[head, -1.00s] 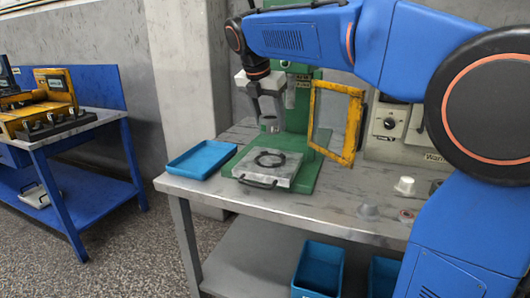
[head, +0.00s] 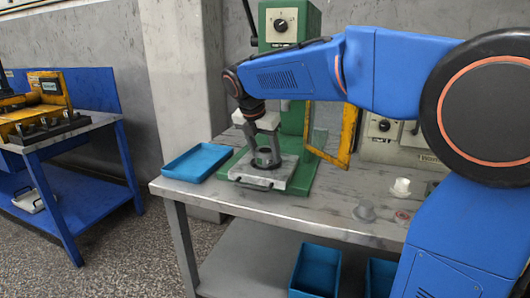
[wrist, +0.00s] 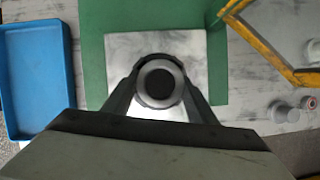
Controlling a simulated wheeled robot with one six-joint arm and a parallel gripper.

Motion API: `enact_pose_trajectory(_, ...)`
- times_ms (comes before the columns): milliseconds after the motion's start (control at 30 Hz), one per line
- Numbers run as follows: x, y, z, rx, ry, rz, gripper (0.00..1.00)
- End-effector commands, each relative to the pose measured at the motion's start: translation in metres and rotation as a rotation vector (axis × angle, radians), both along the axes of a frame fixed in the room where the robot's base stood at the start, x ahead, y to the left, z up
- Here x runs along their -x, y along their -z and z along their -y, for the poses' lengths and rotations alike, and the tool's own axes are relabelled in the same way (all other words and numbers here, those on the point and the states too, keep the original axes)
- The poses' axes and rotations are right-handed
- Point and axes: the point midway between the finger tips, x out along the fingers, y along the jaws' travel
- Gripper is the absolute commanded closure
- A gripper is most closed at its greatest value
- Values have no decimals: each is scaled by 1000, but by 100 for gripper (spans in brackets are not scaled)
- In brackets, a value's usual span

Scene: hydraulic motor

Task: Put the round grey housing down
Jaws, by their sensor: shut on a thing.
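My gripper (head: 265,160) is shut on the round grey housing (head: 265,156), low over the square metal plate (head: 247,173) of the green press (head: 318,30). The dark ring on the plate is hidden behind the housing and fingers. I cannot tell whether the housing touches the plate.
A blue tray (head: 199,161) lies left of the press. The yellow guard frame (head: 345,137) stands open at its right. A white cup-shaped part (head: 401,187) and a grey part (head: 366,211) stand on the table at right. Blue bins (head: 316,270) sit below.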

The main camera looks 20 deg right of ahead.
Motion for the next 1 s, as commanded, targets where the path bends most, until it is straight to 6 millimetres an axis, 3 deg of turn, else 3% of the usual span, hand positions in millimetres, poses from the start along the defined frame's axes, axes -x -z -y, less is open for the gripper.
enact_pose_trajectory(233, 0, 2, 0, 0, 0, 0, 81)
enact_pose_trajectory(267, 0, 2, 0, 0, 0, 0, 46)
enact_pose_trajectory(333, 0, 2, 0, 0, 0, 0, 29)
enact_pose_trajectory(733, 0, -3, -1, -1, 0, 1, 29)
enact_pose_trajectory(1000, 11, -42, -13, -2, -2, 3, 29)
